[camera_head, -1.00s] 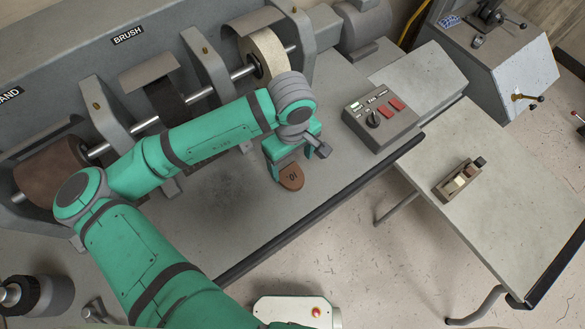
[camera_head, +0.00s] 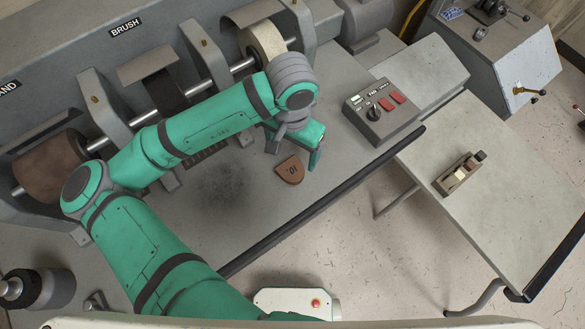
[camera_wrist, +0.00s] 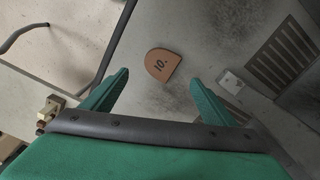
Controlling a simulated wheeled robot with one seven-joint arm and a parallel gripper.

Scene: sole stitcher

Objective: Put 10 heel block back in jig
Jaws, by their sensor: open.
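The heel block (camera_head: 290,170) is a brown, D-shaped piece marked "10". It lies flat on the grey machine bench, and it also shows in the wrist view (camera_wrist: 162,65). My gripper (camera_head: 294,160) is above the bench beside the block in the head view. In the wrist view its two green fingers (camera_wrist: 160,88) are spread apart and empty, with the block beyond and between the tips. The jig (camera_head: 459,174), a small tan holder with a pale piece and a dark knob, sits on the side table at right. Its inside is too small to make out.
A control box (camera_head: 383,112) with red buttons stands on the bench between the block and the side table (camera_head: 510,190). A dark rail (camera_head: 325,205) runs along the bench's front edge. Brush and sanding wheels line the back. Most of the side table is clear.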

